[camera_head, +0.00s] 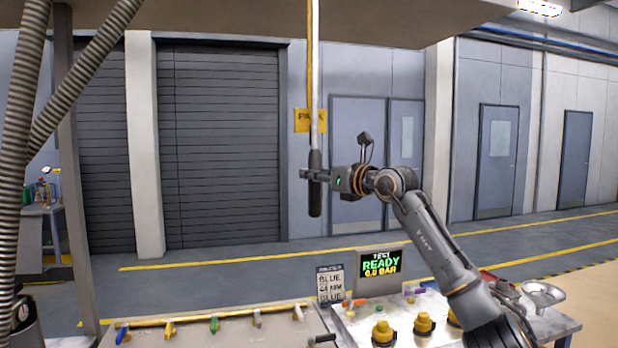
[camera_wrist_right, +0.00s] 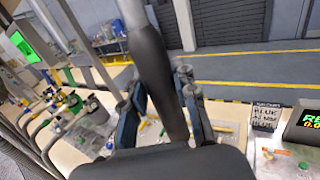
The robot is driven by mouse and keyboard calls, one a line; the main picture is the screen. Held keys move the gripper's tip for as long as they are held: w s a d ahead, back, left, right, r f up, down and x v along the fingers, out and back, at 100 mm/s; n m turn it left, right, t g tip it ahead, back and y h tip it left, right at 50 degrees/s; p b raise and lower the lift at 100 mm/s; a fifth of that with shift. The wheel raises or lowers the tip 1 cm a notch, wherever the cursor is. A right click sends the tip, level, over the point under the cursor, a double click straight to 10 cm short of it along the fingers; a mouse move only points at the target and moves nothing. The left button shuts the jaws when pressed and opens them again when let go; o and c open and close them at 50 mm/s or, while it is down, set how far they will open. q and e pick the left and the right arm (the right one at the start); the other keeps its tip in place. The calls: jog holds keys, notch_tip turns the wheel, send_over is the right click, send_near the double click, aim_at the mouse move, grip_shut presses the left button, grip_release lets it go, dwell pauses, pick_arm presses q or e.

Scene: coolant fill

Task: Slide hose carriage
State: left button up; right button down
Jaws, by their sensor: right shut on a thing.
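A pale pole (camera_head: 315,90) hangs down from above with a dark grey handle (camera_head: 315,206) at its lower end. A yellow line or strip runs along the pole's left side. My right gripper (camera_head: 314,174) is shut around the handle, partway down it. In the right wrist view the handle (camera_wrist_right: 154,62) passes tilted between the two fingers of the right gripper (camera_wrist_right: 164,100). The pole's top end is out of frame, and no carriage can be made out. My left gripper is in neither view.
A test display (camera_head: 380,263) reading READY and a label card (camera_head: 330,284) stand on the bench below. Yellow knobs (camera_head: 383,332) and several coloured levers (camera_head: 215,323) line the front. Ribbed hoses (camera_head: 22,110) and a post (camera_head: 78,180) are at left. Air around the handle is clear.

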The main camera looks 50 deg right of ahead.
jog(key=shift+d, duration=0.1)
dwell(0.3)
jog(key=c, duration=1.3)
grip_release()
jog(key=shift+r, duration=0.1)
jog(key=shift+o, duration=1.4)
jog(key=shift+s+d, duration=0.1)
jog(key=shift+d, duration=0.1)
jog(key=shift+s, duration=0.1)
jog(key=s, duration=1.2)
jog(key=shift+a, duration=0.45)
